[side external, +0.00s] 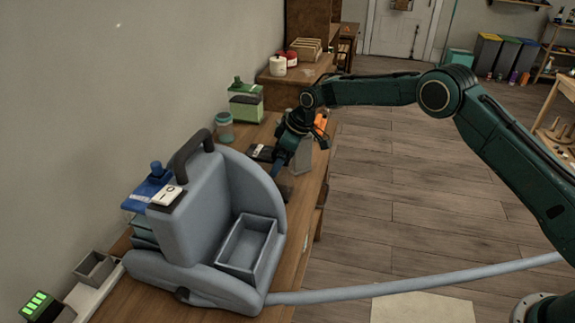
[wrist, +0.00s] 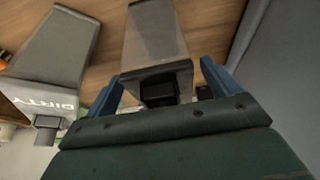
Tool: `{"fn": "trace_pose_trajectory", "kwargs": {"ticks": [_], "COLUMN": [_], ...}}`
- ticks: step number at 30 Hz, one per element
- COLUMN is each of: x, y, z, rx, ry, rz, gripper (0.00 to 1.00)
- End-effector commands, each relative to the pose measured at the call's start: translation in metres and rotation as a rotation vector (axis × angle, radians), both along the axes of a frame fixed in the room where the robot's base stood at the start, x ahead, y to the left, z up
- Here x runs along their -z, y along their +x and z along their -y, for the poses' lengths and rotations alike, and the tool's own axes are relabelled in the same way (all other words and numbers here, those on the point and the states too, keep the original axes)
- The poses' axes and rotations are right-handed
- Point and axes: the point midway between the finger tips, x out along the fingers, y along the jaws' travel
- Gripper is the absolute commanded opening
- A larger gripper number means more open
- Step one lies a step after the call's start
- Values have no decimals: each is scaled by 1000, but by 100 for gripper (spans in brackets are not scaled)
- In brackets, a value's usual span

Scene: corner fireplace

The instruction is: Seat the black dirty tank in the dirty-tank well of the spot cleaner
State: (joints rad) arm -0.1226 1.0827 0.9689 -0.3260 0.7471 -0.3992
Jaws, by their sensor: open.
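The grey-blue spot cleaner (side external: 205,225) stands on the wooden bench in the side view. Its open rectangular well (side external: 248,245) faces front and looks empty. My gripper (side external: 280,170) is just behind the cleaner, pointing down, with its fingers open. In the wrist view, the fingers (wrist: 162,92) stand on either side of the black block on a smoky dark tank (wrist: 155,40), with no clear grip on it. A grey tank with the word DIRTY (wrist: 50,80) is to the left, outside the fingers. A grey tank (side external: 300,158) also shows beside my gripper in the side view.
A black item (side external: 262,152), a jar (side external: 224,127) and a green-topped container (side external: 245,102) stand beyond the cleaner. A hose (side external: 420,286) runs from the cleaner to the right. A grey box (side external: 95,268) is at the near left. The wall borders the left.

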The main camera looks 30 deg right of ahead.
Motion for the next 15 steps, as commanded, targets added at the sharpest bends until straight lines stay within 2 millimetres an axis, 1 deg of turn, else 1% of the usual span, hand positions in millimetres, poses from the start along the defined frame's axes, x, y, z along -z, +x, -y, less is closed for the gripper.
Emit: {"fn": "trace_pose_trajectory", "kwargs": {"ticks": [1, 2, 3, 5, 6, 11, 15], "x": [0, 0, 0, 0, 0, 0, -1], "y": [0, 0, 0, 0, 0, 0, 0], "z": [0, 0, 0, 0, 0, 0, 0], "rx": [0, 0, 0, 0, 0, 0, 0], "ry": [0, 0, 0, 0, 0, 0, 1], "rz": [0, 0, 0, 0, 0, 0, 1], "gripper": [89, 85, 77, 66, 58, 26, 26]}}
